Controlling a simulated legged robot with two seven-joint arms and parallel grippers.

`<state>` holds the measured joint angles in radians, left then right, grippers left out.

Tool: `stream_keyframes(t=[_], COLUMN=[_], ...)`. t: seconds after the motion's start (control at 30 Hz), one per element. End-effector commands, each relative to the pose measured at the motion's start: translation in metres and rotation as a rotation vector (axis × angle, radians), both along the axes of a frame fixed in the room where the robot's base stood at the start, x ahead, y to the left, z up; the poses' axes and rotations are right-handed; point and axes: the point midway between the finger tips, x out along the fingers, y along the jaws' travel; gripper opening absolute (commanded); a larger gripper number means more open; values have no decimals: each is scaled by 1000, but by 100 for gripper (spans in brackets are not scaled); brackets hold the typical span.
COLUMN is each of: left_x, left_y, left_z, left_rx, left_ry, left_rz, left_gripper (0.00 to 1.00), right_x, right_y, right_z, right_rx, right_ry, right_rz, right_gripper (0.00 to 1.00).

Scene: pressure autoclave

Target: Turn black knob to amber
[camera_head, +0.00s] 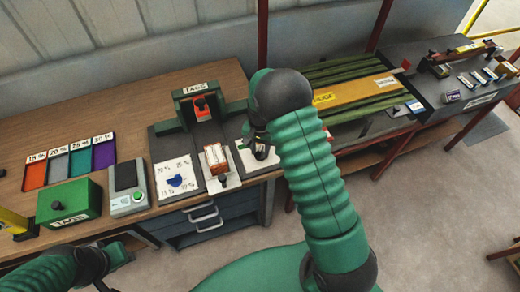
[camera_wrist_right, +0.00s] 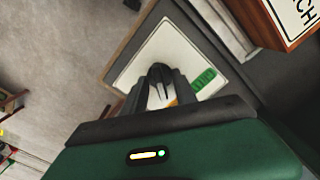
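In the head view a white plate (camera_head: 241,160) lies on the bench front, partly covered by my right arm. My right gripper (camera_head: 259,148) points down over this plate. In the right wrist view the plate (camera_wrist_right: 145,62) has a green label (camera_wrist_right: 203,78) and a small orange patch beside the fingers. The dark fingers of my right gripper (camera_wrist_right: 162,88) come close together over the plate. A black knob cannot be told apart from the dark fingertips, so its pointing direction and any grasp are unclear. My left gripper (camera_head: 112,258) is low at the left, its fingers unclear.
A white dial card with a blue pointer (camera_head: 178,182), a scale (camera_head: 129,188) and a green box (camera_head: 69,202) lie farther left. Green rails (camera_head: 350,70) run right.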

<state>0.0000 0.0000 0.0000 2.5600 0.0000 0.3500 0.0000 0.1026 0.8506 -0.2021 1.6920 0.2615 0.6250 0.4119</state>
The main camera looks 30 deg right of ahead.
Motion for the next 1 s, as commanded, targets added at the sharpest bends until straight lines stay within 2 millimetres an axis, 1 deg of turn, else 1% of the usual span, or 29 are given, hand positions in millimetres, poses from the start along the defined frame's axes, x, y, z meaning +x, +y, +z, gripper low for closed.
stream_keyframes(t=[0.2,0.27,0.33,0.47,0.7,0.8,0.9,1.0], left_x=[0,0,0,0,0,0,0,0], left_y=[0,0,0,0,0,0,0,0], left_z=[0,-1,-2,-6,-12,-13,-13,-14], left_rx=[0,0,0,0,0,0,0,0], left_ry=[0,0,0,0,0,0,0,0], left_rz=[0,0,0,0,0,0,0,0], left_gripper=[36,36,36,36,36,36,36,36], right_x=[0,1,2,2,2,2,2,2], right_y=[0,0,0,0,0,0,0,0], right_z=[1,6,16,49,120,143,158,166], right_rx=[-1,0,-2,-1,-1,0,-1,-1], right_ry=[-1,-1,-4,-8,-5,-4,-1,1], right_rz=[1,1,1,3,2,0,1,1], right_gripper=[34,34,34,34,34,34,34,34])
